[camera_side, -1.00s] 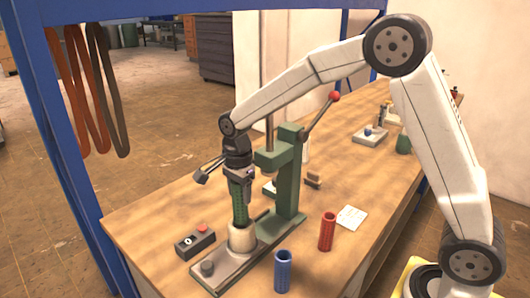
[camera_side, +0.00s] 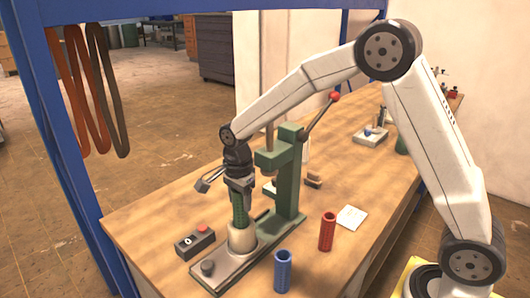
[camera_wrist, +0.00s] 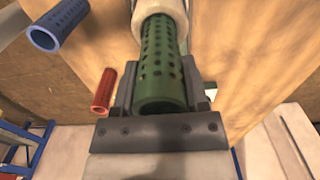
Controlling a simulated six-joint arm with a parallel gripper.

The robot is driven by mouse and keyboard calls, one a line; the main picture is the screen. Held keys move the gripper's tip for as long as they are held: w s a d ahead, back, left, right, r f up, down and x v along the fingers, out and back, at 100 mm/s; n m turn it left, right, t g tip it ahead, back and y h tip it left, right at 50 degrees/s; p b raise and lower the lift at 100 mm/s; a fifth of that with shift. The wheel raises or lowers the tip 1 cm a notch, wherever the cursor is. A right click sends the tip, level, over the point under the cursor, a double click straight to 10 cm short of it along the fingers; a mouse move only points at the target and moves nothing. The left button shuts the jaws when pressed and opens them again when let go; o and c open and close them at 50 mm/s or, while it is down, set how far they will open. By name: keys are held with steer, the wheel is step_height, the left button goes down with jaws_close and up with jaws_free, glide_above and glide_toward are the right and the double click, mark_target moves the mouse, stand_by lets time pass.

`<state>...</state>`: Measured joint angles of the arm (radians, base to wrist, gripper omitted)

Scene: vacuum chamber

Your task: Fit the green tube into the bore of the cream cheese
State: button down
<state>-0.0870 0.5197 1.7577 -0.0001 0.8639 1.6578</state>
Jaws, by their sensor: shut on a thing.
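The green tube (camera_side: 240,209) is perforated and stands upright in my gripper (camera_side: 240,187). My gripper is shut on its upper part, above the cream cheese. The cream cheese (camera_side: 242,241) is a pale, round block on the press base. The tube's lower end meets the top of the cheese and appears to sit in its bore; how deep is hidden. In the wrist view, the tube (camera_wrist: 161,62) lies between the fingers and its far end runs into the cheese (camera_wrist: 161,10) at the top edge.
The green press column (camera_side: 288,170) stands close to the right of my gripper. A blue tube (camera_side: 282,271) and a red tube (camera_side: 327,232) stand on the bench in front. A control box (camera_side: 195,242) lies left of the press base (camera_side: 225,276). A white card (camera_side: 351,218) lies at right.

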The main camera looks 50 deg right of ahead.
steer(key=shift+f, duration=0.65)
steer(key=shift+f, duration=0.2)
jaws_free()
steer(key=shift+r, duration=0.15)
steer(key=shift+r, duration=3.75)
steer(key=shift+s, duration=0.1)
